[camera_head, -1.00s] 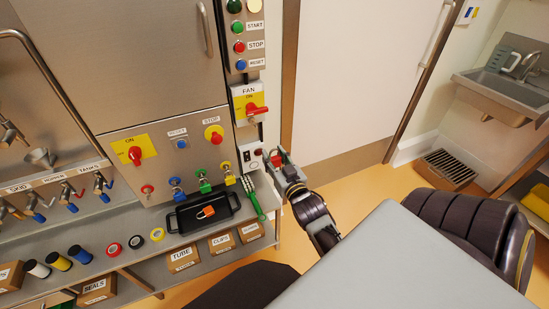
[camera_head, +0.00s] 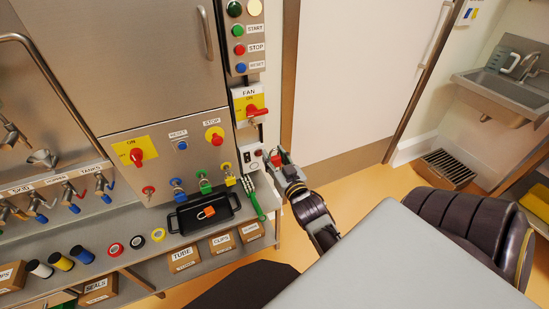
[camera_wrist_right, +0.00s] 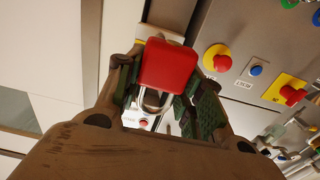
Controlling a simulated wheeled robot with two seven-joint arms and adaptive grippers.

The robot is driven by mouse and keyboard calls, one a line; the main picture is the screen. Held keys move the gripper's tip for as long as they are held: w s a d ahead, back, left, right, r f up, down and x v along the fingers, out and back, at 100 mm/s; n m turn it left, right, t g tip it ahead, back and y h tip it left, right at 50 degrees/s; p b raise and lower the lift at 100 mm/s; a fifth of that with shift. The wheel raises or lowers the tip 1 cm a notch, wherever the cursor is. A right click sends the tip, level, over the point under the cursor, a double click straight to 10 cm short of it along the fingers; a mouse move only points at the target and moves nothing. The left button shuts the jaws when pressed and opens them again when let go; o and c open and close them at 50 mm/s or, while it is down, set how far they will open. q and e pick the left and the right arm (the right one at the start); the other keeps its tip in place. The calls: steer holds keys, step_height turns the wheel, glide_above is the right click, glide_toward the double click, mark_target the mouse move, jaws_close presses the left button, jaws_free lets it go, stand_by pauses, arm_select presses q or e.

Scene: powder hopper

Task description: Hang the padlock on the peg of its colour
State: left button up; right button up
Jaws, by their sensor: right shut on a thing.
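My right gripper (camera_head: 279,158) is shut on a red padlock (camera_wrist_right: 168,66), held in the air at the right of the hopper panel. In the right wrist view the padlock's red body sits between the fingers, with its metal shackle pointing down the picture. A red-ringed peg (camera_head: 148,190) on the lower panel edge looks bare and is well left of the gripper. Blue (camera_head: 178,190), green (camera_head: 205,187) and yellow (camera_head: 229,180) padlocks hang at the pegs to its right. My left gripper is not in view.
A black tray (camera_head: 181,223) with an orange-red item (camera_head: 207,211) stands on the shelf below the pegs. A green-handled brush (camera_head: 256,204) lies right of it. A white switch box (camera_head: 251,157) and the fan switch (camera_head: 251,105) are near the gripper.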

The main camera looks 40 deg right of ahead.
steer(key=shift+s, duration=0.1)
steer(key=p+v, duration=0.2)
steer(key=v, duration=0.5)
steer(key=shift+s, duration=0.15)
stand_by(1.3)
stand_by(1.4)
